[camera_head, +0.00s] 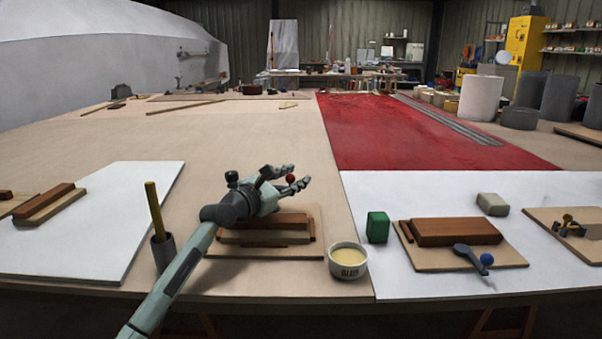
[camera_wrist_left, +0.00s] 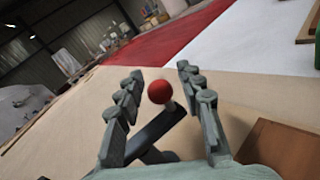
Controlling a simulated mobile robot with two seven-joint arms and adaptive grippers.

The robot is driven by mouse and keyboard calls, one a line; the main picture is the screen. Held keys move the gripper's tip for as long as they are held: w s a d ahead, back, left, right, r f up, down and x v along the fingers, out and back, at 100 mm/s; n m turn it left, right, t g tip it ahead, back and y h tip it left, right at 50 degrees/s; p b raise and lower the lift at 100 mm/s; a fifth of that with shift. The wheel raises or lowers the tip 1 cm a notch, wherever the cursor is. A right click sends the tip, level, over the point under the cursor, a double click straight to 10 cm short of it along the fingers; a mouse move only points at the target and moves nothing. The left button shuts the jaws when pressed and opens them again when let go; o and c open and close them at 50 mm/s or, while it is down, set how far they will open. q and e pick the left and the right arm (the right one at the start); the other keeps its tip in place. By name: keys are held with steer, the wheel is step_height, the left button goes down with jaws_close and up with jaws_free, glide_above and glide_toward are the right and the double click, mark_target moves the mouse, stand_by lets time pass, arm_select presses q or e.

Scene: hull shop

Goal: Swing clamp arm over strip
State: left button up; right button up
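My left gripper (camera_head: 290,177) is above the middle fixture, over the back right of the reddish-brown wooden strip (camera_head: 262,234), and hides part of it. The strip lies on a small plywood board (camera_head: 310,247). A red ball knob (camera_head: 291,178) sits between the fingertips. In the left wrist view, the fingers (camera_wrist_left: 160,95) stand apart on either side of the red knob (camera_wrist_left: 160,92), with a gap on each side. The dark clamp arm (camera_wrist_left: 155,134) runs from the knob down between the fingers. My right gripper is not in view.
A cup of pale glue (camera_head: 347,261) stands right of the board, and a holder with a stick (camera_head: 160,240) stands left. A green block (camera_head: 377,227) and another fixture with a blue-knobbed clamp (camera_head: 470,254) are to the right. The bench behind is mostly clear.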

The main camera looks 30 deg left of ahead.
arm_select(q)
steer(key=shift+w+d, duration=0.1)
steer(key=shift+w, duration=1.25)
jaws_close()
